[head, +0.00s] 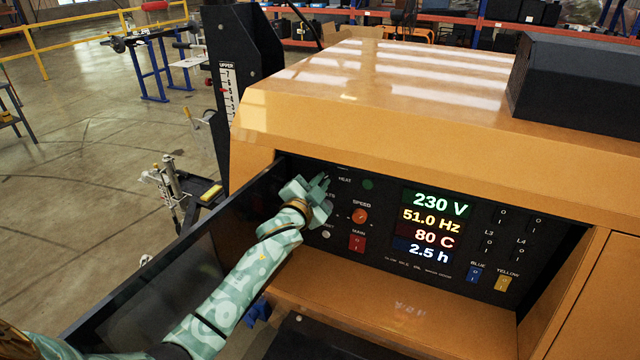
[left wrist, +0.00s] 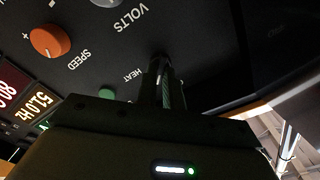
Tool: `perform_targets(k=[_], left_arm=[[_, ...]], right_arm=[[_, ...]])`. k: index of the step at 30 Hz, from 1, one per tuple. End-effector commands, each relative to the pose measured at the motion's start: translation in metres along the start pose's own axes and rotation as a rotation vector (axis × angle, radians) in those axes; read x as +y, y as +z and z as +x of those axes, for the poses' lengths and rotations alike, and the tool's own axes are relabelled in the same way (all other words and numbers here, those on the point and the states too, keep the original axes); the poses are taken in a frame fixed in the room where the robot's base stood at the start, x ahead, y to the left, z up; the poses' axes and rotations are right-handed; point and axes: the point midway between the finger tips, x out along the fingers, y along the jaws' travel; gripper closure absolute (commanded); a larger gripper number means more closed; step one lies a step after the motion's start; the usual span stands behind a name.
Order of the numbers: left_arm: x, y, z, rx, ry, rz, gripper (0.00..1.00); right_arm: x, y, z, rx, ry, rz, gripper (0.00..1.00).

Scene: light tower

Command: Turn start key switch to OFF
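The dark control panel (head: 385,225) is set in an orange housing. My left gripper (head: 324,184) is at its upper left, beside the HEAT label and left of the SPEED knob (head: 360,216). In the left wrist view its fingers (left wrist: 162,85) stand close together, pointing at the panel near the HEAT label. Whether anything thin is between the tips cannot be told. The start key switch cannot be made out; the gripper and arm cover part of the panel's left side. My right gripper is not in view.
A lit display (head: 435,225) reads 230 V, 51.0 Hz, 80 C and 2.5 h. A red switch (head: 357,242), a blue switch (head: 475,273) and a yellow switch (head: 502,283) sit low on the panel. A dark open flap (head: 190,260) borders the left. An orange ledge (head: 400,305) lies below.

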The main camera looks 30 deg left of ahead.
Motion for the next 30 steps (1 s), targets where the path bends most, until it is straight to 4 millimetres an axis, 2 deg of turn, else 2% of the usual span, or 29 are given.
perform_targets(k=[8,13,30], left_arm=[[0.0,0.0,0.0,-0.001,0.002,-0.023,1.0],[-0.001,-0.001,-0.001,-0.002,0.001,-0.095,1.0],[-0.003,-0.002,-0.001,-0.002,0.001,-0.552,1.0]], right_arm=[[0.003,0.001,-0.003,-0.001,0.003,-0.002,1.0],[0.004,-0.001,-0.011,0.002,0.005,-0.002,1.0],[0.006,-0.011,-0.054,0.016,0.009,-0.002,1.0]])
